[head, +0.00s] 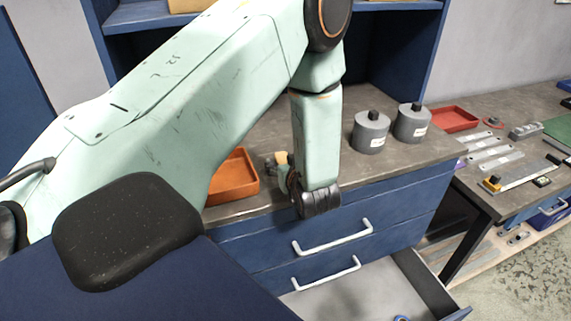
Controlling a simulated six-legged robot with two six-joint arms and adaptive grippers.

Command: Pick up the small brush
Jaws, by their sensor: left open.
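I cannot make out the small brush for certain. A small tan piece (281,158) shows just left of my left forearm, above the worktop's front part, and I cannot tell whether it is the brush. My left arm comes in from the left and bends down over the front of the worktop. My left gripper (283,169) is open and mostly hidden behind its own forearm and dark wrist, close to the tan piece. I cannot tell whether they touch. My right gripper is not in view.
An orange tray (234,181) stands left of the gripper. Two grey canisters (371,133) (412,124) with black knobs stand right of my forearm. A red tray (453,119) and metal plates (495,152) lie farther right. Below, a drawer (425,283) stands open.

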